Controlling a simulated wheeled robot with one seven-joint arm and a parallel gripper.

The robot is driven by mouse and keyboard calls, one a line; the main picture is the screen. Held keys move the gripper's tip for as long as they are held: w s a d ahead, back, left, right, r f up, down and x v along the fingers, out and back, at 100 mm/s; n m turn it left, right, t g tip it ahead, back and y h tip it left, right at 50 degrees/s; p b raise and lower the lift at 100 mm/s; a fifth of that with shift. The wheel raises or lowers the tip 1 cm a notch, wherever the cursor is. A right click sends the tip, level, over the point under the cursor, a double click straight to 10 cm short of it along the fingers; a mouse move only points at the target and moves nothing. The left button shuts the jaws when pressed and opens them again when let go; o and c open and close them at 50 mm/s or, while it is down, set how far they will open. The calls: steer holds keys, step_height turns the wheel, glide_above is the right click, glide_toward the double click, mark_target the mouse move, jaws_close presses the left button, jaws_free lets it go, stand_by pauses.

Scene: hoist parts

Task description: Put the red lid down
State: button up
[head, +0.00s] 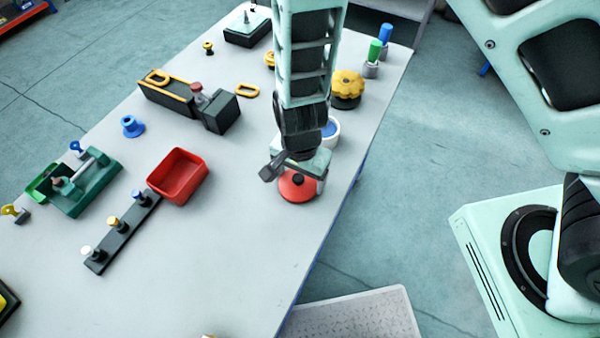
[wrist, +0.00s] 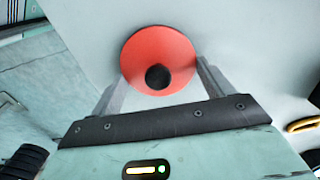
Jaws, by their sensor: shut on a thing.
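The red lid (head: 297,190) is a round red disc with a black knob, near the right edge of the grey table in the head view. My gripper (head: 292,178) is over it, pointing down. In the wrist view the lid (wrist: 135,62) lies between the fingers of my gripper (wrist: 157,82), with its black knob in the middle. The fingers are shut on the lid. Whether the lid touches the table cannot be told.
A red tray (head: 160,192) and a dark rail with pegs (head: 125,235) stand to the left. A white round container with a blue inside (head: 331,132) is just behind my gripper. A yellow knobbed wheel (head: 347,103) is farther back. The table front is clear.

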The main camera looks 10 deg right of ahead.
steer(key=shift+f, duration=0.1)
steer(key=o, duration=0.9)
step_height(320, 180, up, 12)
steer(key=s+d+r+n, duration=0.2)
steer(key=s+r+n, duration=0.2)
steer(key=n, duration=0.1)
steer(key=s+d+r+n, duration=0.3)
steer(key=s+r+n, duration=0.1)
steer(key=r+n, duration=0.1)
steer(key=s+d+r+n, duration=0.2)
steer(key=s+r+n, duration=0.2)
steer(key=n, duration=0.1)
steer(key=shift+d+r+y, duration=0.2)
steer(key=shift+d+y, duration=0.1)
